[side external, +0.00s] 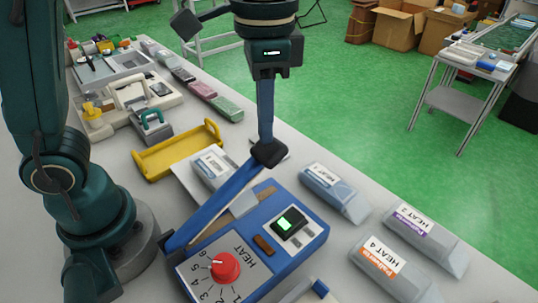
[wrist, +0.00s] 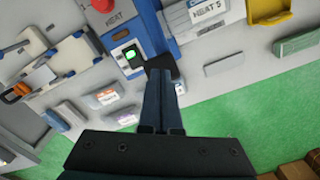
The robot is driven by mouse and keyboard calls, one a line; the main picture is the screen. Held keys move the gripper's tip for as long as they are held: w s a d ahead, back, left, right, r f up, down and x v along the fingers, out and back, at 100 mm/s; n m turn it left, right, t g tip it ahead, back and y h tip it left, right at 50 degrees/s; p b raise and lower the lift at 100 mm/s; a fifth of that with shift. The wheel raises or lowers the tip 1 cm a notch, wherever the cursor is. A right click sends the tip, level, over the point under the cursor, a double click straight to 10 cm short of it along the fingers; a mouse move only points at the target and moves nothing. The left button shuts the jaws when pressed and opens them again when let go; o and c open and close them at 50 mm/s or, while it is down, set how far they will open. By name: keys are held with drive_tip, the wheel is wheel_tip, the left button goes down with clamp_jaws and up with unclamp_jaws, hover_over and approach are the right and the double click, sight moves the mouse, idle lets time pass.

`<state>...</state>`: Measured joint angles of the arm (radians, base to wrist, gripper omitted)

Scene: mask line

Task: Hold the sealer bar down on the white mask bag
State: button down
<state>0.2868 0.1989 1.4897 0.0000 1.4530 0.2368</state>
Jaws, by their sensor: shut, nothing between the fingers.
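The blue sealer (side external: 258,258) stands on the table with a red dial (side external: 225,266) and a lit green screen (side external: 287,222). Its blue sealer bar (side external: 215,205) slants across it and ends in a black handle (side external: 268,154). The mask bag (side external: 212,167), white and grey-blue, lies on a pale plate at the sealer's far side, partly behind the bar. Its label reads HEAT 5 in the wrist view (wrist: 207,14). My gripper (side external: 266,143) is shut and empty, pointing down with its fingertips at the black handle. Whether the bar presses on the bag is hard to tell.
Several other bags lie right of the sealer, including a HEAT 4 bag (side external: 391,266) and a HEAT 2 bag (side external: 425,238). A yellow tray (side external: 165,160) is behind the sealer. More tools and bags line the table's far left.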

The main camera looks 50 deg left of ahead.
drive_tip(key=shift+f, duration=0.15)
idle(0.4)
drive_tip(key=shift+f, duration=1)
drive_tip(key=shift+w+f, duration=0.25)
drive_tip(key=shift+f, duration=0.9)
drive_tip(key=shift+w+f, duration=0.25)
drive_tip(key=shift+f, duration=0.9)
drive_tip(key=shift+w+f, duration=0.25)
drive_tip(key=shift+f, duration=0.9)
drive_tip(key=shift+r, duration=0.15)
idle(1.5)
drive_tip(key=shift+s+r, duration=0.25)
drive_tip(key=shift+r, duration=1.25)
drive_tip(key=shift+s+r, duration=0.25)
drive_tip(key=shift+r, duration=1.25)
drive_tip(key=shift+s+r, duration=0.25)
drive_tip(key=shift+r, duration=1.25)
